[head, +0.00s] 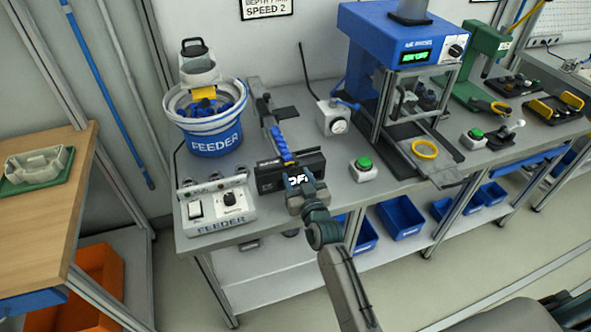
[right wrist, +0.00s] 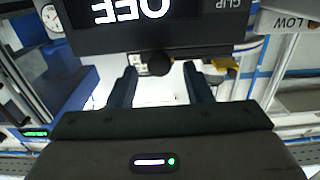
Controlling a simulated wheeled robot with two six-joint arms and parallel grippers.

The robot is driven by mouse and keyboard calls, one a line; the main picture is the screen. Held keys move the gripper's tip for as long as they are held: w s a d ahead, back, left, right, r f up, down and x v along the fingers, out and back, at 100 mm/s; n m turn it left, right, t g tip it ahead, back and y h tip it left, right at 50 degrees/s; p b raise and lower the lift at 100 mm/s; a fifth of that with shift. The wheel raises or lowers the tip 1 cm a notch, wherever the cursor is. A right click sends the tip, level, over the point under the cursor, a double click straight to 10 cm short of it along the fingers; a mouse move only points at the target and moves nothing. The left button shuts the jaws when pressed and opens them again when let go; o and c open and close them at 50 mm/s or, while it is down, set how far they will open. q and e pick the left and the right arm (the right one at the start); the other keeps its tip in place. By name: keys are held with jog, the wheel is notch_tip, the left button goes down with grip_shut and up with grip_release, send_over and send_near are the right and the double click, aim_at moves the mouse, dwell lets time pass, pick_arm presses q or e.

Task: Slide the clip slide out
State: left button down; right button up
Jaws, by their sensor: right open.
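The clip slide is a black unit (head: 268,180) at the front edge of the bench, below a track with blue clips (head: 279,143). In the right wrist view its dark face (right wrist: 205,35) appears upside down with the words OFF and CLIP. My left gripper is not in view.
A blue feeder bowl (head: 216,140) and a feeder control box (head: 217,205) stand to the left of the slide. A green button box (head: 363,170) stands to its right, before a blue press (head: 401,42). Blue bins (head: 400,218) sit below the bench.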

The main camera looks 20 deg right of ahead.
jog(key=shift+w, duration=0.9)
jog(key=shift+c, duration=0.5)
grip_shut()
jog(key=d, duration=0.7)
jog(key=shift+w+d, duration=0.1)
jog(key=shift+d, duration=0.3)
jog(key=shift+a, duration=0.1)
